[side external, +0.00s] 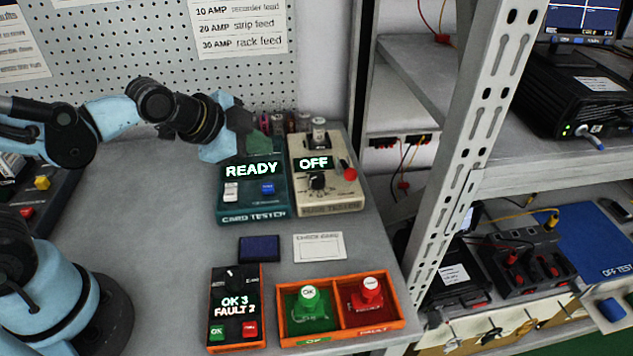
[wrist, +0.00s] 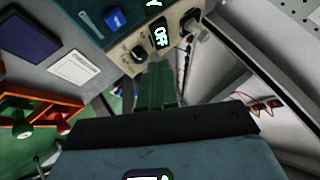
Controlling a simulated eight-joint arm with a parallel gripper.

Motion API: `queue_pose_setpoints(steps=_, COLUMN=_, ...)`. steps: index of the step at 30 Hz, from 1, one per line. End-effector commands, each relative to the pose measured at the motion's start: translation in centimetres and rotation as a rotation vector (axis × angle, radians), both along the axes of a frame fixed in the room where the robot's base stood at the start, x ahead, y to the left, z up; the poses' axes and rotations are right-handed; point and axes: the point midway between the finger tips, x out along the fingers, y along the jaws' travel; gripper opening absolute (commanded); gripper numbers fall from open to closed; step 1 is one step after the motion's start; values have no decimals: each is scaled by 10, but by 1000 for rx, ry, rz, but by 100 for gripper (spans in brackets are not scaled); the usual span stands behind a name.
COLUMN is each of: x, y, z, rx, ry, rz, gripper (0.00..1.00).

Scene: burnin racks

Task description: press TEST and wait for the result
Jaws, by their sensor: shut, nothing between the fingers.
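The dark teal card tester (side external: 252,205) stands on the bench with its display (side external: 251,170) lit READY. A blue button (side external: 267,188) and a white part (side external: 231,191) are on its face; the blue button also shows in the wrist view (wrist: 113,18). Lettering at the buttons is too small to read. My gripper (side external: 257,146) is over the back of the card tester, above and behind the blue button, apart from it. In the wrist view its green-tinted fingers (wrist: 158,75) are together and empty. They hide part of the tester's back edge.
A cream tester (side external: 330,205) with an OFF display stands right beside the card tester. In front lie a dark blue card (side external: 259,249), a white label card (side external: 319,247), an OK/FAULT counter (side external: 235,285) and an orange tray (side external: 341,325). A metal rack post (side external: 480,130) rises at right.

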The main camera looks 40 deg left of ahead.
Motion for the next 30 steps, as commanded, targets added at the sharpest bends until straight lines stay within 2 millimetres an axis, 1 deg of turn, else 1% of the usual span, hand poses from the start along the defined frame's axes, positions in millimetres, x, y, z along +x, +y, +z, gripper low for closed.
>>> queue_pose_setpoints(steps=6, x=1, y=0, z=-22, rx=0, ry=0, rz=0, gripper=0)
queue_pose_setpoints(steps=15, x=1, y=0, z=-47, rx=0, ry=0, rz=0, gripper=0)
queue_pose_setpoints(steps=21, x=0, y=0, z=-58, rx=0, ry=0, rz=0, gripper=0)
queue_pose_setpoints(steps=30, x=0, y=0, z=-61, rx=0, ry=1, rz=-1, gripper=0)
